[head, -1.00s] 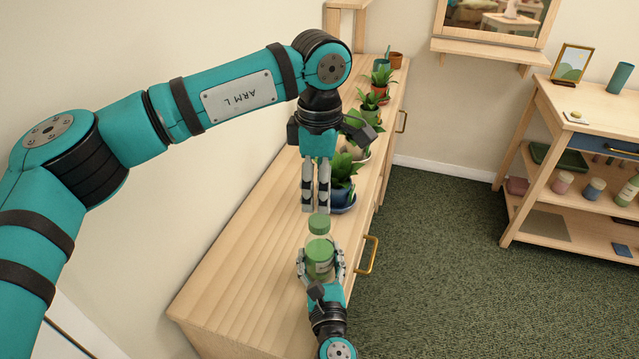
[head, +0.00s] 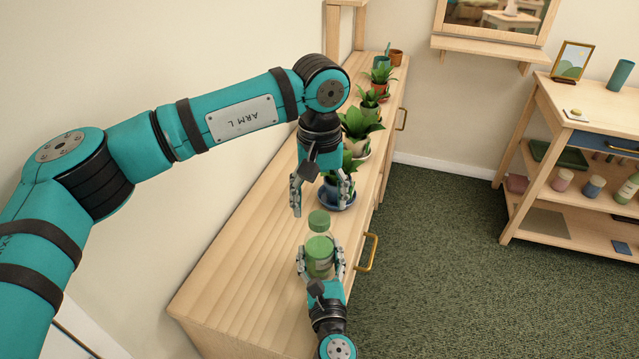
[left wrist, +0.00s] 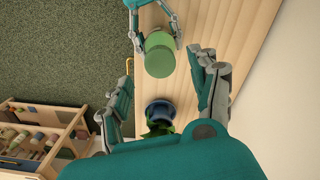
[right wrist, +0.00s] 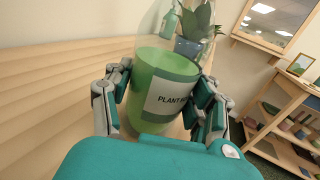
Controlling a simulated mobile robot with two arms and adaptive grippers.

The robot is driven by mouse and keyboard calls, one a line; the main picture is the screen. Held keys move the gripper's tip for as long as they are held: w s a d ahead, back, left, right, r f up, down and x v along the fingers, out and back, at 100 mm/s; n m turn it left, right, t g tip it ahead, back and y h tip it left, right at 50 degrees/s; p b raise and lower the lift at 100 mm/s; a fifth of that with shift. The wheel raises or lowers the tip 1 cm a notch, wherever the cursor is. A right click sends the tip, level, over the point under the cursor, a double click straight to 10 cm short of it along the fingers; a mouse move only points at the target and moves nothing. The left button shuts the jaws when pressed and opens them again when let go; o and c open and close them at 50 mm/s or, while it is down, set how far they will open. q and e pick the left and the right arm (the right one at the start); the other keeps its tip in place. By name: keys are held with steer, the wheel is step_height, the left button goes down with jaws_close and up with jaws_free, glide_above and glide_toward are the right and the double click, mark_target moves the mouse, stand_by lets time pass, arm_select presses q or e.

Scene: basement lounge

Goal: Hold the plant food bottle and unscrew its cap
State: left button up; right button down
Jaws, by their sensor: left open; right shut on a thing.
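The plant food bottle (head: 318,262) has a green lower body, a clear upper part and a green cap (head: 319,221) at its top. My right gripper (head: 320,270) is shut around the lower body, and its fingers also show at both sides of the labelled bottle (right wrist: 160,95) in the right wrist view. My left gripper (head: 321,207) is open above the cap, its fingers spread to either side and apart from it. In the left wrist view the cap (left wrist: 160,60) is in front of the open fingers. The cap lies outside the right wrist view.
The bottle is over a long wooden cabinet (head: 230,280). Potted plants stand behind, the nearest in a blue pot (head: 338,195) close to my left gripper. The cabinet top left of the bottle is clear. A wooden shelf cart (head: 560,110) stands at the right.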

mark_target(319, 217)
arm_select(q)
steer(key=shift+f, duration=2.2)
